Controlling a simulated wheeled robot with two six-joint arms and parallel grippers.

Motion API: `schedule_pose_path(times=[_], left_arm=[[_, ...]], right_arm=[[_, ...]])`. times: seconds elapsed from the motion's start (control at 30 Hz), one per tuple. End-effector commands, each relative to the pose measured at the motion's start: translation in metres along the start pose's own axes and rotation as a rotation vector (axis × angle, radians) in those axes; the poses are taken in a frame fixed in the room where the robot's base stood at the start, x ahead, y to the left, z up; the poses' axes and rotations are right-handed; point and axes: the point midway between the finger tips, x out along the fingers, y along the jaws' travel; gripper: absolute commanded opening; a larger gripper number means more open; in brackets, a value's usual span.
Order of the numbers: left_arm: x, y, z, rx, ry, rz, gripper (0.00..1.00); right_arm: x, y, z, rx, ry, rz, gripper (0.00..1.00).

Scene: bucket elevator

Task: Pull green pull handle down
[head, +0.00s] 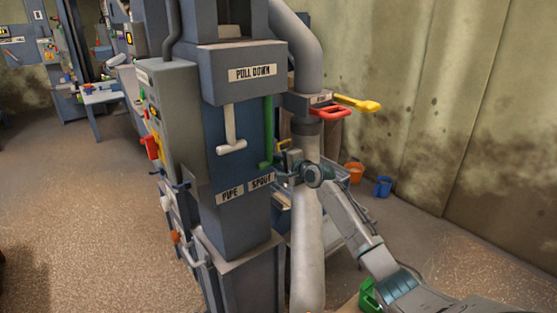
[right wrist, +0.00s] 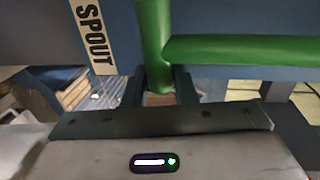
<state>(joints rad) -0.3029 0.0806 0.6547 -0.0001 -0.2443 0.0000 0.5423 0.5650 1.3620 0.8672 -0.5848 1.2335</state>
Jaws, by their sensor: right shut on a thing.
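The green pull handle (head: 268,130) hangs under the "PULL DOWN" label on the blue-grey machine, above the "SPOUT" label. In the right wrist view the green handle (right wrist: 155,45) shows as an upright bar with a crossbar to the right. My right gripper (head: 281,165) is at the handle's lower end, its jaws shut on it. In the right wrist view the two fingers (right wrist: 159,88) stand either side of the upright bar's lower end. My left gripper is not in view.
A white pull handle (head: 231,130) hangs left of the green one, above the "PIPE" label. A grey pipe (head: 306,240) runs down close by on the right. Red (head: 318,112) and yellow (head: 357,103) levers stick out above my right arm. Orange (head: 354,172) and blue (head: 383,186) buckets stand near the wall.

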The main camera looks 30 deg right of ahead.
Motion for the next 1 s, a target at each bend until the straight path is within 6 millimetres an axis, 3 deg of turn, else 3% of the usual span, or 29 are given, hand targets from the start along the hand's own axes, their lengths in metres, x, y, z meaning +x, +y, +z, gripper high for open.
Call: schedule_pose_path(times=[0.1,0.13,0.2,0.23,0.63,1.0], left_arm=[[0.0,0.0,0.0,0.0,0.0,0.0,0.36],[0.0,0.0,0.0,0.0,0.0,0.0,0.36],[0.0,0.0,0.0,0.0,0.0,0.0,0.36],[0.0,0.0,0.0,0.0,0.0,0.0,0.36],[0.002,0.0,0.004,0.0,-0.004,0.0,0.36],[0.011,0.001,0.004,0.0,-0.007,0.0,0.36]], right_arm=[[0.0,0.007,0.001,0.002,-0.001,0.014,0.0],[0.0,0.007,0.001,0.002,-0.002,0.014,0.31],[0.0,0.007,0.001,0.002,-0.002,0.014,0.45],[0.0,0.007,0.001,0.002,-0.002,0.013,0.47],[-0.008,0.006,0.0,-0.002,0.0,0.01,0.47],[-0.075,0.007,-0.001,-0.007,0.001,0.013,0.47]])
